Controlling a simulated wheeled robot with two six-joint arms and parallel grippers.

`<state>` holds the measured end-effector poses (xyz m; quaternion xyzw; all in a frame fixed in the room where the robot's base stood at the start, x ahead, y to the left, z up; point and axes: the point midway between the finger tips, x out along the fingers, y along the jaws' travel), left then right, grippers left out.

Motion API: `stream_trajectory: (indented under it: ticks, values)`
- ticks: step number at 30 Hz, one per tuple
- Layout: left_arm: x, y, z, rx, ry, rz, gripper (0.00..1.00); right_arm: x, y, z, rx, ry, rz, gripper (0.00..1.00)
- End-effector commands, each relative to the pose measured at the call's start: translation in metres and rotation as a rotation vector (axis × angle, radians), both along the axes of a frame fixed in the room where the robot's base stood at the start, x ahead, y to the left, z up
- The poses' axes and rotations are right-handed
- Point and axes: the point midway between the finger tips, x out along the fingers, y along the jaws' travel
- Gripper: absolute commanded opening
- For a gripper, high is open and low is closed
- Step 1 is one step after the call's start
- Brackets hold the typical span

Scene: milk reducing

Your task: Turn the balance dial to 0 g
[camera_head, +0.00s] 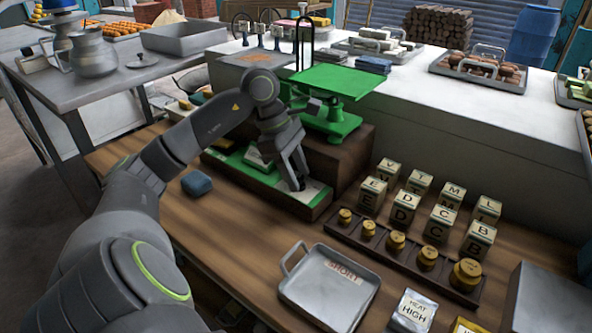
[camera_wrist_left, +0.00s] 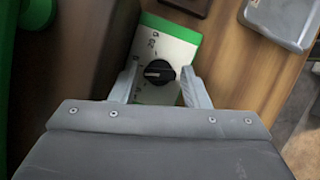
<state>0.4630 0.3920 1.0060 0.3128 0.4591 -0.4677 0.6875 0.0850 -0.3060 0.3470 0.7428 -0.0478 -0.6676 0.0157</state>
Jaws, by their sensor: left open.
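The balance dial is a black round knob (camera_wrist_left: 158,72) on a white plate with a green edge (camera_wrist_left: 175,40), seen in the wrist view. Small number marks are printed around the knob; I cannot read them surely. A pale mark runs across the knob toward the left of that view. My left gripper (camera_head: 294,182) is open, pointing down at the plate, with one finger on each side of the knob. I cannot tell whether the fingers touch it. The green balance (camera_head: 338,80) stands behind on a brown block. My right gripper is not in view.
A metal tray labelled SHORT (camera_head: 328,290) lies in front on the wooden bench. Brass weights in a dark rack (camera_head: 372,247) and lettered cubes (camera_head: 403,208) stand to the right. A blue cloth-like block (camera_head: 196,183) lies left of the dial plate.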

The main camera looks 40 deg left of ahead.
Motion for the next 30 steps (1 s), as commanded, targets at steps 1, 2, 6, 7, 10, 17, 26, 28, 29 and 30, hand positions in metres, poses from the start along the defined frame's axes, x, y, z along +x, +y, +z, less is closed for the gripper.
stream_trajectory:
  ticks: [1,2,6,7,10,17,26,28,29,30]
  values:
    - [0.000,0.000,0.000,0.000,0.000,0.000,0.42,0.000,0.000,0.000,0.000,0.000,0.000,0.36]
    - [0.000,0.000,0.000,0.000,0.000,0.000,0.39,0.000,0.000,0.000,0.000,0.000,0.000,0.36]
    - [0.000,0.000,0.000,0.000,0.000,0.000,0.21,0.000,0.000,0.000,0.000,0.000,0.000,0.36]
    - [0.000,0.000,0.000,0.000,0.000,0.000,0.17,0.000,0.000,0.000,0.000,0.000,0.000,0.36]
    - [0.000,0.000,0.000,0.000,0.000,0.000,0.10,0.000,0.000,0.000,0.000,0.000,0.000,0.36]
    - [0.000,0.000,-0.001,0.002,0.000,0.031,0.10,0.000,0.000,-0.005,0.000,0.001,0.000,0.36]
    - [-0.001,0.000,-0.003,0.003,-0.003,0.207,0.10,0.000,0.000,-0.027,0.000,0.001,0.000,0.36]
    - [-0.002,0.000,-0.003,0.003,-0.004,0.266,0.10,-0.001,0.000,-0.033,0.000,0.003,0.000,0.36]
    - [-0.002,0.000,-0.003,0.003,-0.004,0.292,0.10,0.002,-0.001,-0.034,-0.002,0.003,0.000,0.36]
    - [-0.002,0.000,-0.003,0.003,-0.004,0.328,0.10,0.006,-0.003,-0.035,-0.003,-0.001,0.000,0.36]
